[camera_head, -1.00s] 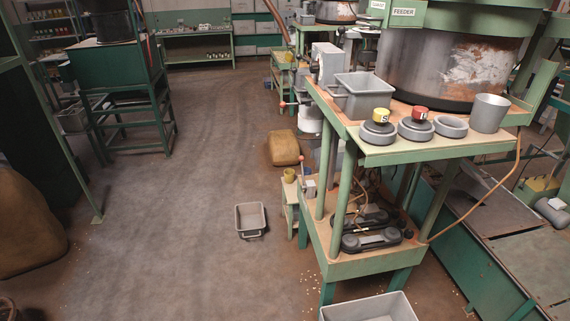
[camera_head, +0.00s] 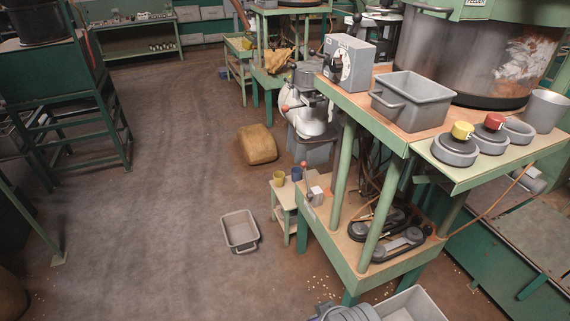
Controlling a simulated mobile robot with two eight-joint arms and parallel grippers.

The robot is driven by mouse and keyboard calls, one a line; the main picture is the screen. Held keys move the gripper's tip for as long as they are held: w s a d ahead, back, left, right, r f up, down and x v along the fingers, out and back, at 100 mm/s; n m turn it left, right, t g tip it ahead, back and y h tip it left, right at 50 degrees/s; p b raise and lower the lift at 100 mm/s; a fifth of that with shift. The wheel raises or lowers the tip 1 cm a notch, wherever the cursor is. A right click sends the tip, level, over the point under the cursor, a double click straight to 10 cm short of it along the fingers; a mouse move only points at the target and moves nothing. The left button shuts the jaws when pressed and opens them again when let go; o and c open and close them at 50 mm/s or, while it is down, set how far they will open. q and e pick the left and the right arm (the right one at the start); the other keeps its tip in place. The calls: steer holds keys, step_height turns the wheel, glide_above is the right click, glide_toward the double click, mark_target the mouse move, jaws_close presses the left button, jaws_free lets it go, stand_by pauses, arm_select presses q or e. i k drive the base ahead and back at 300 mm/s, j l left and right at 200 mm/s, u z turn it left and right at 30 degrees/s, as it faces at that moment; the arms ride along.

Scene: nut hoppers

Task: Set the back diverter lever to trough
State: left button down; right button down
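Several levers show, and I cannot tell for sure which is the back diverter lever. One lever with a red knob (camera_head: 286,107) sticks out to the left of the grey and white machine behind the green stand. Another lever with a red knob (camera_head: 303,165) stands upright by a small grey box at the left end of the stand's lower shelf. No trough label is readable.
The green stand (camera_head: 372,106) carries a grey bin (camera_head: 412,100), a dial box (camera_head: 348,62) and red and yellow knobs. A grey tub (camera_head: 240,230) and a brown sack (camera_head: 257,145) lie on the floor. The floor at left is clear.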

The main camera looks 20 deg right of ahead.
mark_target(304, 164)
steer(key=i+l, duration=0.15)
steer(key=i, duration=0.55)
steer(key=i+l, duration=0.15)
steer(key=i, duration=0.5)
steer(key=i+l, duration=0.25)
steer(key=l+z, duration=0.05)
